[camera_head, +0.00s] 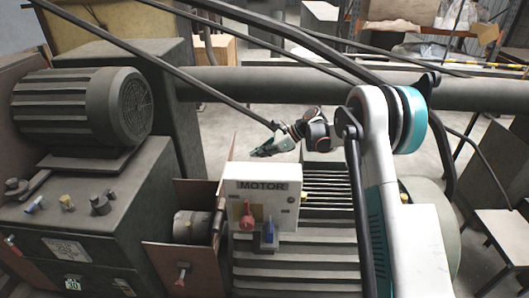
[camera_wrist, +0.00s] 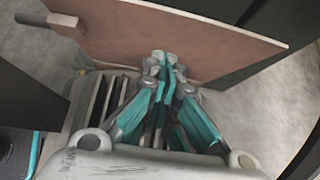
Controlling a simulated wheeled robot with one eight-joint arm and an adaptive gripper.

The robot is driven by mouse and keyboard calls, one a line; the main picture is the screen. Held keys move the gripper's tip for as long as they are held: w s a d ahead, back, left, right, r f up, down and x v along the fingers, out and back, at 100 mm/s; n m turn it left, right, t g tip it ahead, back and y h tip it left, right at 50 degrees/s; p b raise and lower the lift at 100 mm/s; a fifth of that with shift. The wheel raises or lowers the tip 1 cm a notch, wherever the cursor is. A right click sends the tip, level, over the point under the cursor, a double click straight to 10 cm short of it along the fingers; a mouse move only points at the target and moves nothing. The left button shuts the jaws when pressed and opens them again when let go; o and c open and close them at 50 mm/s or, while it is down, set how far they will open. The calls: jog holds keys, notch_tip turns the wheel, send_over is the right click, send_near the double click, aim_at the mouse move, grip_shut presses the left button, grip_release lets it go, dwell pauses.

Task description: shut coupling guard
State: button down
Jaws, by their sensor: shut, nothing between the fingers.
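The coupling guard has brown plates around a dark round coupling (camera_head: 192,227), left of the MOTOR box. Its front plate (camera_head: 158,262) carries a red-ended handle. A thin brown panel (camera_head: 226,165) stands upright behind the coupling, and the coupling is exposed. In the wrist view a broad brown panel (camera_wrist: 190,32) crosses the top, with a dark rod (camera_wrist: 40,19) at its left. My gripper (camera_head: 258,153) is above the MOTOR box, to the right of the upright panel. In the wrist view my gripper (camera_wrist: 164,62) is shut and empty, its tips close to the panel; contact cannot be told.
The white MOTOR box (camera_head: 262,184) has a red knob (camera_head: 247,213) and a blue switch (camera_head: 269,236). The finned motor body (camera_head: 300,272) lies below it. A large grey motor (camera_head: 80,105) stands at left. A thick pipe (camera_head: 275,85) crosses behind my gripper.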

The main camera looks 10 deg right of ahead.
jog(key=w+a+f+b, duration=0.1)
jog(key=a+f, duration=0.1)
jog(key=a, duration=0.5)
jog(key=shift+w+a, duration=0.15)
jog(key=shift+w, duration=0.1)
